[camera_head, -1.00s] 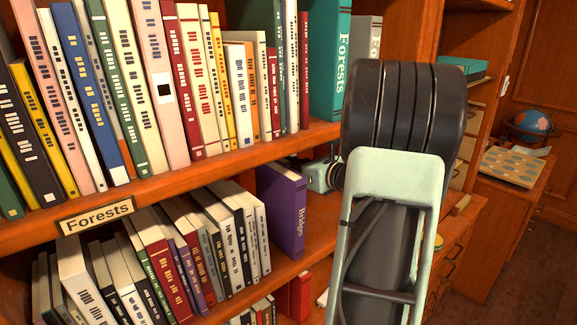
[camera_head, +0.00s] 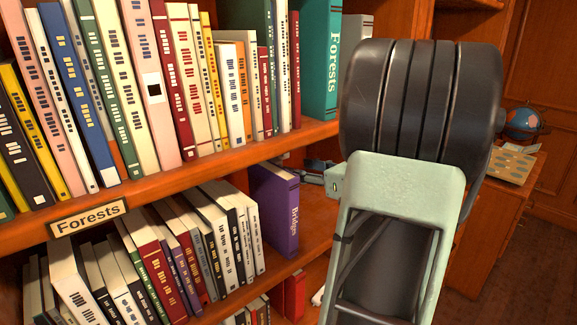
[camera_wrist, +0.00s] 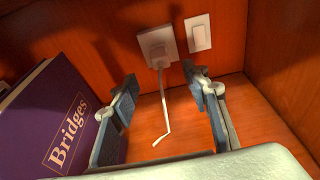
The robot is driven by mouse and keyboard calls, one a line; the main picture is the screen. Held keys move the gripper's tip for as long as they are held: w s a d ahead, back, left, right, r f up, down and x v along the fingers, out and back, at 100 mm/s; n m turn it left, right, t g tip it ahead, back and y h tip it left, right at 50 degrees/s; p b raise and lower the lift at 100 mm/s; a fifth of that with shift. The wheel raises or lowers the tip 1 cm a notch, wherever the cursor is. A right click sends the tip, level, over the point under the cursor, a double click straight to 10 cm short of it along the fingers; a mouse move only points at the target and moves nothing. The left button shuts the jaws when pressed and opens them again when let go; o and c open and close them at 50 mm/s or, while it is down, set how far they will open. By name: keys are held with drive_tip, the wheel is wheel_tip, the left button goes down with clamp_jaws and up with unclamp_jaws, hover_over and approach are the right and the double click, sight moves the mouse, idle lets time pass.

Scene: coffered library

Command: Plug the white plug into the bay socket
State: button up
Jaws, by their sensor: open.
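In the wrist view, my gripper (camera_wrist: 160,82) is open, its two dark fingers apart, with nothing between the pads that I can see held. Beyond the fingertips, a white wall socket (camera_wrist: 168,36) sits on the back wall of the shelf bay. A white plug (camera_wrist: 157,50) appears against the socket's face, with a white cord (camera_wrist: 163,100) hanging down to the shelf floor and bending at its end. I cannot tell how far the plug is seated. In the head view, part of my gripper (camera_head: 311,177) shows inside the bay; the plug and socket are hidden.
A white switch plate (camera_wrist: 198,33) is right of the socket. A purple "Bridges" book (camera_head: 276,208) stands left of the gripper, close to the left finger. Side walls and the upper shelf (camera_head: 230,157) bound the bay. Its floor (camera_wrist: 262,122) is clear at the right.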

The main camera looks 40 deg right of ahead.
drive_tip(key=shift+v, duration=1.5)
